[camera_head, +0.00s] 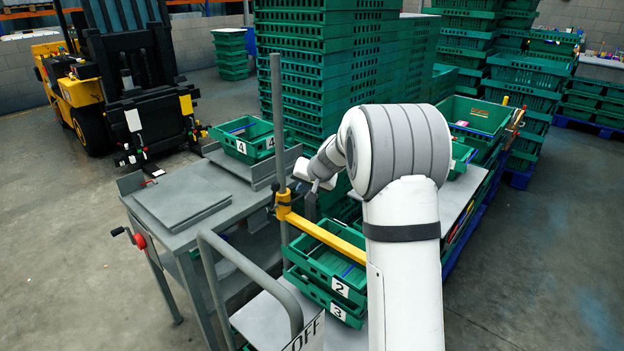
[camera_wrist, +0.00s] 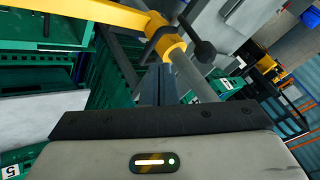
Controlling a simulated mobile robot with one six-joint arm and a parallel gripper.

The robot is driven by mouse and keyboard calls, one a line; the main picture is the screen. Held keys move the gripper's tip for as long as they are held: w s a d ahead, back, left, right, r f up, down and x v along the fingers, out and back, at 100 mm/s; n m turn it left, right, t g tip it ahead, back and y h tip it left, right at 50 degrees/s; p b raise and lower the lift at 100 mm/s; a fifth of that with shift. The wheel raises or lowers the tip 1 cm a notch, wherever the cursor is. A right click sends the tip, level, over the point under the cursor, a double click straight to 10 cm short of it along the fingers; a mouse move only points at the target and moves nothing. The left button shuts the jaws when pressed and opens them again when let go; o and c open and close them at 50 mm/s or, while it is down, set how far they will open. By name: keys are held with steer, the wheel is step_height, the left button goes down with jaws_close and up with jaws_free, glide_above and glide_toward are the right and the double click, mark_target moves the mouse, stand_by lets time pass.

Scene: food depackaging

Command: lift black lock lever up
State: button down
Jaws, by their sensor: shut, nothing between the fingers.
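The black lock lever (camera_wrist: 195,38) shows in the wrist view, a dark rod with a round knob beside a yellow collar (camera_wrist: 168,42). In the head view I cannot make the lever out clearly, but the yellow collar (camera_head: 283,208) shows on a grey upright post (camera_head: 278,110). A yellow bar (camera_head: 335,240) runs from the collar over the green crates. My gripper (camera_wrist: 160,70) is shut and empty, its fingertips just short of the collar in the picture and left of the lever's knob. I cannot tell whether they touch anything.
Green crates numbered 2 (camera_head: 340,286) and 3 (camera_head: 337,311) sit stacked below the bar. A grey table (camera_head: 180,238) with a red-hubbed crank stands left. Tall stacks of green crates (camera_head: 320,60) rise behind my arm. A grey handrail (camera_head: 235,258) curves in front.

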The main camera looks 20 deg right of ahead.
mark_target(274, 197)
steer(key=shift+w+a+f+p, duration=0.25)
steer(key=shift+w+a+p, duration=0.15)
steer(key=shift+w+a, duration=0.55)
steer(key=shift+w+a+f+p, duration=0.25)
steer(key=shift+w+a+p, duration=0.15)
steer(key=shift+w+a, duration=0.5)
steer(key=shift+s+a, duration=0.2)
